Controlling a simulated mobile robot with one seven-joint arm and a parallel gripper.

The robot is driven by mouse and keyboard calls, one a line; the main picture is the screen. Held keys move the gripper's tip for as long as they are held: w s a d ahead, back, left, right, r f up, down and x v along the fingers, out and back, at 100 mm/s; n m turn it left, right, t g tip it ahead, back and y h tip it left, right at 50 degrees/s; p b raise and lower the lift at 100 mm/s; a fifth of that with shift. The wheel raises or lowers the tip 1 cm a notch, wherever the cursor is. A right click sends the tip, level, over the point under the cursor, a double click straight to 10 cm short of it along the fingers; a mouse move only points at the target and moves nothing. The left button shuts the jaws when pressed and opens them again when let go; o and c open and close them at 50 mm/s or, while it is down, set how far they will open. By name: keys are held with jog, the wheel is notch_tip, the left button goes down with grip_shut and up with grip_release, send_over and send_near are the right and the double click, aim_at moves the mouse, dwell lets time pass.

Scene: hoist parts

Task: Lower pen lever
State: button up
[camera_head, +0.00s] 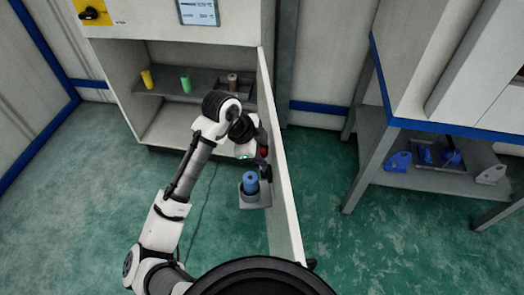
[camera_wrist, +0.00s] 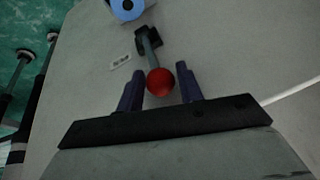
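The lever has a red ball knob (camera_wrist: 160,82) on a thin dark rod (camera_wrist: 151,52) that runs to a black pivot mount (camera_wrist: 148,39) on the cabinet door. My gripper (camera_wrist: 160,84) is open, with one dark finger on each side of the knob and a gap to each. In the head view the red knob (camera_head: 264,152) shows at the door's inner face, and my gripper (camera_head: 262,157) is beside it, its fingers partly hidden by the wrist. I cannot tell whether the fingers touch the knob.
The open door (camera_head: 281,165) stands to the right of my arm. A blue cylinder (camera_head: 251,182) sits in a grey holder (camera_head: 255,200) on the door near the lever. The cabinet shelf (camera_head: 210,93) bears yellow, green and brown cylinders. A side bench (camera_head: 440,178) stands right; open floor lies between.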

jog(key=shift+d+f, duration=0.1)
jog(key=shift+f, duration=0.15)
grip_shut()
